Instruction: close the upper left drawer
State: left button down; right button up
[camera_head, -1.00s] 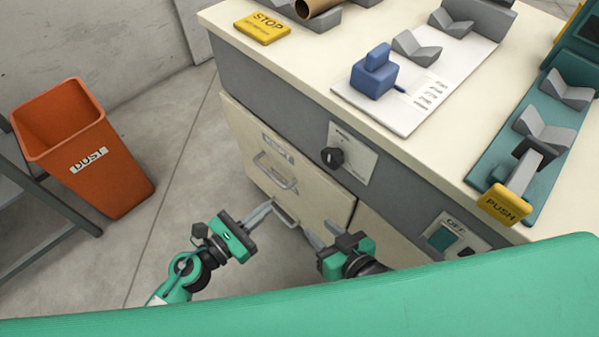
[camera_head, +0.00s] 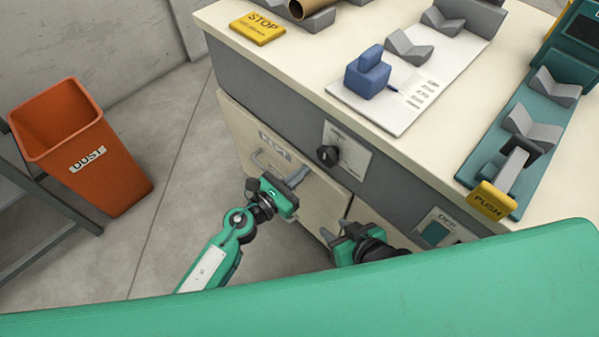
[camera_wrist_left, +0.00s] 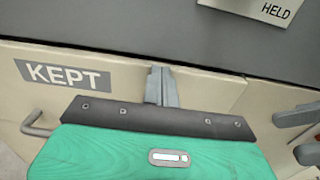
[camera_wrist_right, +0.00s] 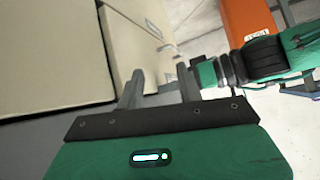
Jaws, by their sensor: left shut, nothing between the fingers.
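The upper left drawer (camera_head: 240,135) has a cream front with a KEPT label and a bar handle (camera_head: 268,163). In the left wrist view its front (camera_wrist_left: 105,95) looks close to flush under the grey panel; I cannot tell if a small gap is left. My left gripper (camera_head: 300,177) is shut and empty, its fingertips at the right part of this front, right of the label; contact is unclear. My right gripper (camera_head: 331,232) is open and empty, lower and to the right, near the lower drawer; its spread fingers (camera_wrist_right: 158,88) show in the right wrist view.
A knob (camera_head: 327,155) sits on the grey panel above the drawer. The worktop (camera_head: 290,75) holds a blue block, grey cradles and yellow STOP and PUSH blocks. An orange DUST bin (camera_head: 80,145) stands left. The floor (camera_head: 170,190) between bin and cabinet is clear.

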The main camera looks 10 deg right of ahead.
pick_arm(q)
jog(key=shift+x, duration=1)
jog(key=shift+r, duration=0.2)
